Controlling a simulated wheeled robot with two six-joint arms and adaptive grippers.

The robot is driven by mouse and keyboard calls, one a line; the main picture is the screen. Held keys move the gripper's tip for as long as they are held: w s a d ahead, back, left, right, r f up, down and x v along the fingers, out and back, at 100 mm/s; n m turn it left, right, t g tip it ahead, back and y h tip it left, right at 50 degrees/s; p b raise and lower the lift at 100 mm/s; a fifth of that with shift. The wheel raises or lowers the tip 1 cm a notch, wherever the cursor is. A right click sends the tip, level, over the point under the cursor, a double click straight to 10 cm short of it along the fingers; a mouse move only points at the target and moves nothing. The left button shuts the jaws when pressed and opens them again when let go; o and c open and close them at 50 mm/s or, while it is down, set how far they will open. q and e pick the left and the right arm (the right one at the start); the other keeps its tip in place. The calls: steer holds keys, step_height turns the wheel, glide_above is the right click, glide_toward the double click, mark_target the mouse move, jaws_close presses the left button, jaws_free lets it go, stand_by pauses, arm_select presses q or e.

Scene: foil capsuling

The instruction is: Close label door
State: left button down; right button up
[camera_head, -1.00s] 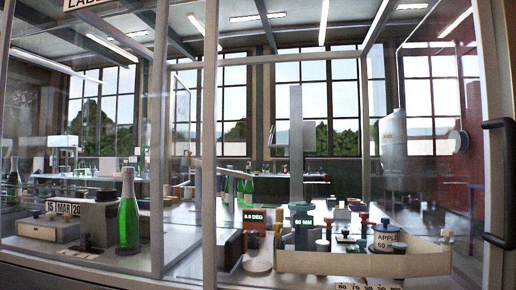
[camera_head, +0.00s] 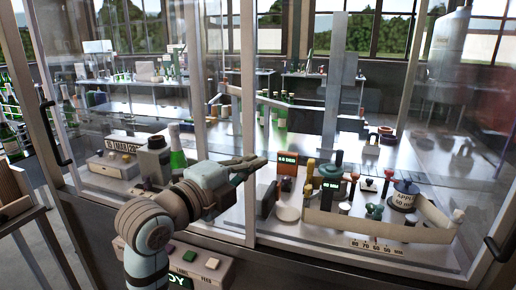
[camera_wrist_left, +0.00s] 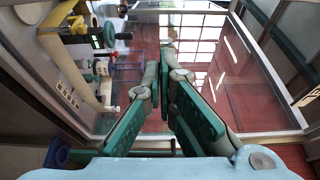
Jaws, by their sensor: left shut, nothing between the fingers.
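A glazed cabinet fills the head view. Its front has glass panels in pale frames, with one black handle (camera_head: 55,135) at the left and another black handle (camera_head: 492,250) at the right edge. I cannot tell from the frames which panel is the label door. My left gripper (camera_head: 262,160) is in front of the cabinet's middle post (camera_head: 247,110), shut and empty, pointing right. In the left wrist view its fingers (camera_wrist_left: 166,58) are together, with a framed glass pane (camera_wrist_left: 235,70) beyond them. No contact with a panel or handle can be made out. My right gripper is not in view.
Inside stand a green bottle (camera_head: 177,155), a beige-walled tray (camera_head: 385,228) with several knobs, and an orange display (camera_head: 287,159). A button box (camera_head: 185,262) is below the front. Bottles stand on a rack at the far left.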

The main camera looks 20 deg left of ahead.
arm_select(q)
steer(key=x, duration=0.7)
steer(key=shift+w+d+p, duration=0.25)
steer(key=shift+w+p, duration=0.05)
steer(key=shift+p, duration=0.05)
steer(key=shift+w+a+f, duration=0.1)
steer(key=shift+w, duration=0.45)
steer(key=a, duration=0.3)
steer(key=shift+a+p, duration=0.25)
steer(key=shift+p, duration=0.05)
steer(key=shift+a, duration=0.25)
steer(key=shift+d, duration=0.1)
steer(key=shift+d, duration=0.15)
